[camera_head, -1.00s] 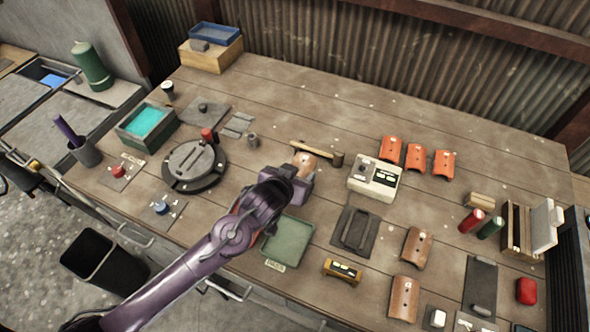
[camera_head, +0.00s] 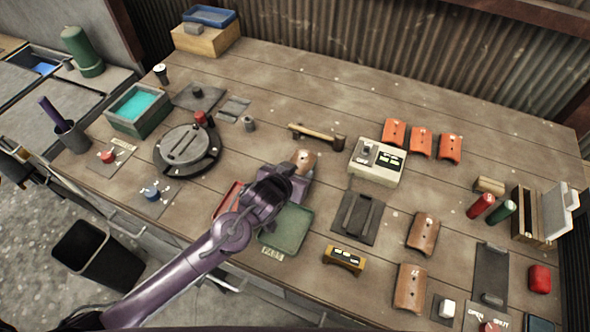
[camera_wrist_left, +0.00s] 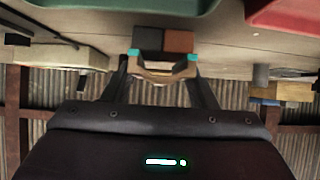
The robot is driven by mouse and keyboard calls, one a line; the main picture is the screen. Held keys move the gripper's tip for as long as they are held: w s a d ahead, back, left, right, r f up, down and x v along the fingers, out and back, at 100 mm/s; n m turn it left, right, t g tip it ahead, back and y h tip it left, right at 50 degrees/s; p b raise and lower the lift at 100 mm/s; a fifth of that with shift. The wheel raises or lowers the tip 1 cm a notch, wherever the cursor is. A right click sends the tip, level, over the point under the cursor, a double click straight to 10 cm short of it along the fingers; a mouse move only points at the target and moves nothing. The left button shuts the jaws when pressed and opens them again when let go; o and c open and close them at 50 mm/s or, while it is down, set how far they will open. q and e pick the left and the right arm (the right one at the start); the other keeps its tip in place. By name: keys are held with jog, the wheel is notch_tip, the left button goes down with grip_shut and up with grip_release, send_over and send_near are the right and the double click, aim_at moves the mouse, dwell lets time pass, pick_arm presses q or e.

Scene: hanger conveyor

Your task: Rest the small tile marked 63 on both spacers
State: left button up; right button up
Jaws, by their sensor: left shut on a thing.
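My left gripper (camera_head: 292,180) is shut on a small curved brown tile (camera_head: 303,159) and holds it over the middle of the table. I cannot read its mark. In the left wrist view the tile (camera_wrist_left: 160,70) shows between the two teal-tipped fingers. The dark plate (camera_head: 342,236) with two long dark bars, which look like the spacers (camera_head: 362,216), lies right of and in front of the gripper. The tile is apart from the bars. Two more curved brown tiles (camera_head: 423,233) (camera_head: 410,288) lie farther right. My right gripper is not in view.
A green tray (camera_head: 288,230) and a partly hidden red tray (camera_head: 226,200) lie near my left arm. A grey box with displays (camera_head: 376,162) stands behind the plate, and a yellow instrument (camera_head: 344,259) in front. A mallet (camera_head: 318,134) and orange tiles (camera_head: 421,141) lie farther back.

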pick_arm(q)
jog(key=o, duration=1.1)
jog(key=b+v, duration=0.1)
jog(key=v, duration=0.6)
jog(key=shift+s+b, duration=0.1)
jog(key=shift+b, duration=0.25)
jog(key=shift+s+r, duration=0.2)
jog(key=shift+r, duration=0.05)
